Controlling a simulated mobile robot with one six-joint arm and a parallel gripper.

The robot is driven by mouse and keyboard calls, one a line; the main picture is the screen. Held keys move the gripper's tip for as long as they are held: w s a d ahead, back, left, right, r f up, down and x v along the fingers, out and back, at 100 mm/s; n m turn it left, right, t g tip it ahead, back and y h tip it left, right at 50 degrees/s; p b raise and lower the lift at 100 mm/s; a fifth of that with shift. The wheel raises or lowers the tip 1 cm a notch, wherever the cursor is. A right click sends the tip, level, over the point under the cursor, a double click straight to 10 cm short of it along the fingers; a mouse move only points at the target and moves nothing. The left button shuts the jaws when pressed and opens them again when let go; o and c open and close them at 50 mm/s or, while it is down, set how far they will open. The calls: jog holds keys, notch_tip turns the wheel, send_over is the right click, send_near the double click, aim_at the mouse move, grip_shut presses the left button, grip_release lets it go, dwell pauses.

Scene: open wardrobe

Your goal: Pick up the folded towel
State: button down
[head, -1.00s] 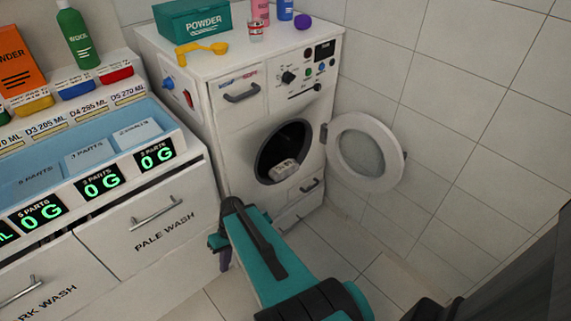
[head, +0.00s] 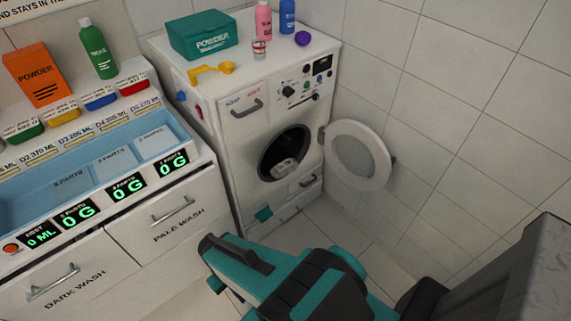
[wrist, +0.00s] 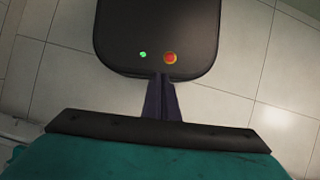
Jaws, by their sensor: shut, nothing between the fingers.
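No towel can be made out for certain. A small pale bundle (head: 285,168) with dark marks lies inside the open drum of the white washing machine (head: 228,150); I cannot tell whether it is a folded towel. My gripper (wrist: 161,80) shows in the wrist view with its two dark fingers together and nothing between them, pointing over a dark rounded body of mine. In the head view my teal arm reaches in from the bottom, in front of and below the machine; the fingers are not clear there.
The round washer door (head: 357,155) stands open to the right. A teal powder box (head: 203,36), a yellow scoop (head: 212,71) and bottles stand on the machine. At left is a drawer counter (head: 180,235) with a blue tray (head: 20,215). Tiled floor lies between.

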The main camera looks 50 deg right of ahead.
jog(key=shift+s+a+r+h+p, duration=0.1)
jog(key=shift+s+r+h+p, duration=0.1)
jog(key=shift+s, duration=0.25)
jog(key=shift+s+a+r+h+p, duration=0.1)
jog(key=shift+s+r+p, duration=0.1)
jog(key=shift+s, duration=0.25)
jog(key=c, duration=1.9)
grip_release()
jog(key=shift+o, duration=0.7)
